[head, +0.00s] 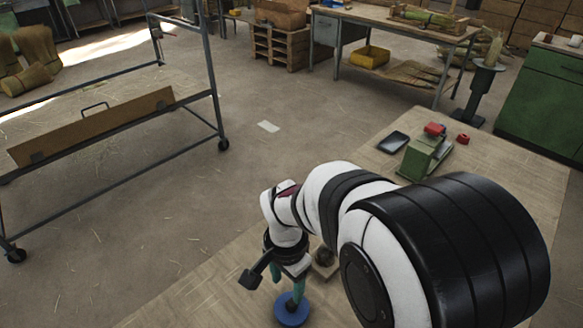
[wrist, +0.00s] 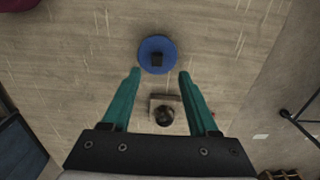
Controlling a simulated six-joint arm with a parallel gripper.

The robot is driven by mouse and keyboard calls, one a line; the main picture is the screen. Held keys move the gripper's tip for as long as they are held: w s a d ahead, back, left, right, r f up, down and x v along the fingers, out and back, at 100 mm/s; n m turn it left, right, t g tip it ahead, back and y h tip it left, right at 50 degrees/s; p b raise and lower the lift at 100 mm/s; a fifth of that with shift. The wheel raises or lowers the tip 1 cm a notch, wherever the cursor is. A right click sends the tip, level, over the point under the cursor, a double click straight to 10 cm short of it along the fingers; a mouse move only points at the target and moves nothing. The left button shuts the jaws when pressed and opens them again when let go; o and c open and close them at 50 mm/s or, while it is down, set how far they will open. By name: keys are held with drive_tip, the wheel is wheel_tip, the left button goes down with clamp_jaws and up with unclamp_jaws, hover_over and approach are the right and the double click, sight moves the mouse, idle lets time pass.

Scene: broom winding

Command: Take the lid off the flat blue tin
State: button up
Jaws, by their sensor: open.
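The flat blue tin (head: 291,314) stands on the wooden table, low in the head view and partly behind my fingers. In the wrist view the blue tin (wrist: 146,50) is a round disc at the top centre, with a small dark square knob (wrist: 158,60) at its middle. The lid's seam cannot be made out. My gripper (wrist: 160,72) is open and empty, its teal fingers spread wider than the tin. In the picture the fingertips lie just below the tin, either side of its centre line. In the head view my gripper (head: 287,288) points down over the tin.
A small wooden block (wrist: 176,101) with a dark round knob (wrist: 164,117) stands close to the tin. Farther back on the table are a green box-like device (head: 420,160), a dark tray (head: 393,142) and a red piece (head: 463,139). Bare table lies left of the tin.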

sight(292, 303)
drive_tip(key=f, duration=0.5)
drive_tip(key=d+f, duration=0.1)
drive_tip(key=f, duration=0.2)
drive_tip(key=shift+w+f, duration=0.15)
clamp_jaws()
